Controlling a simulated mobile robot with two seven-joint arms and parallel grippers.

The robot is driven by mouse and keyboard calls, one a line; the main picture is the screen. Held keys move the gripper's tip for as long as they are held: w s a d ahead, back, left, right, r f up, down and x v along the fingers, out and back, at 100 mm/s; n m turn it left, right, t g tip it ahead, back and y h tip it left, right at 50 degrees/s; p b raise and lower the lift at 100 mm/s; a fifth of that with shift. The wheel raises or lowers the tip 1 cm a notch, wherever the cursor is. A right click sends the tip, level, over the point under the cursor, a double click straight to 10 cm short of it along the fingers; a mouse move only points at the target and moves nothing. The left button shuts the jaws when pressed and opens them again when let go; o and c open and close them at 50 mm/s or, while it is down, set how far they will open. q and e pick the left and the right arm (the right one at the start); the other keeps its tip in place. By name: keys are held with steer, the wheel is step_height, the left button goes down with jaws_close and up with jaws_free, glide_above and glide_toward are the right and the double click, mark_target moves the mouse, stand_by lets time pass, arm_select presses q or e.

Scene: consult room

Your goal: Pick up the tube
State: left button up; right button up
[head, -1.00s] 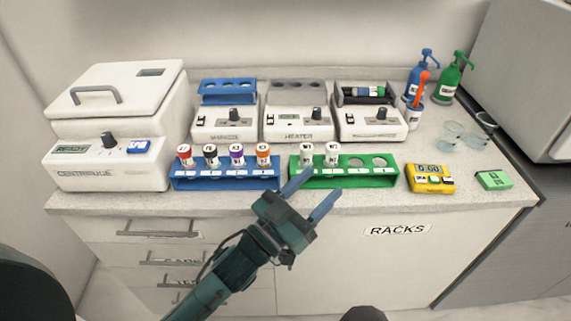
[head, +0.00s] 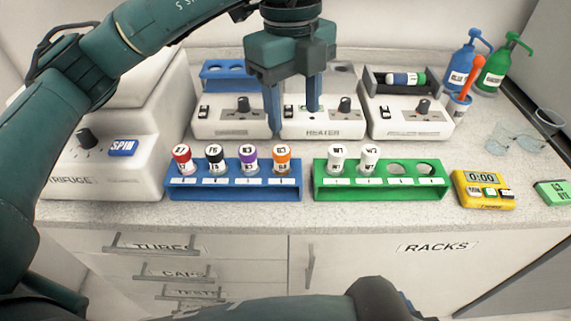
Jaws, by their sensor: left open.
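My left gripper (head: 293,108) is open and empty, its blue fingers pointing down in front of the heater, above and behind the racks. A blue rack (head: 234,193) holds a red-capped tube (head: 182,155), a black-capped tube (head: 214,154), a purple-capped tube (head: 248,155) and an orange-capped tube (head: 282,155), all upright. My right gripper is out of view.
The centrifuge (head: 150,150) stands at left, partly hidden by my left arm. The heater (head: 322,131) and two similar machines line the back. A yellow timer (head: 483,190), a green box (head: 553,193), glasses (head: 515,142) and pump bottles (head: 495,72) are at right.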

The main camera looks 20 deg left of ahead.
mark_target(282, 150)
arm_select(q)
steer(key=shift+n+y, duration=0.3)
steer(key=shift+n, duration=0.1)
steer(key=f, duration=0.2)
steer(key=a+f, duration=0.1)
steer(key=f, duration=0.3)
steer(key=shift+w+a+f, duration=0.15)
steer(key=shift+w+a, duration=0.1)
steer(key=shift+w, duration=0.05)
steer(key=shift+w+a+f+p, duration=0.1)
steer(key=shift+a+f+p, duration=0.1)
steer(key=shift+f, duration=1.3)
steer(key=shift+w+a+f+p, duration=0.1)
steer(key=shift+a+f+p, duration=0.1)
steer(key=shift+f, duration=1.3)
steer(key=c, duration=1)
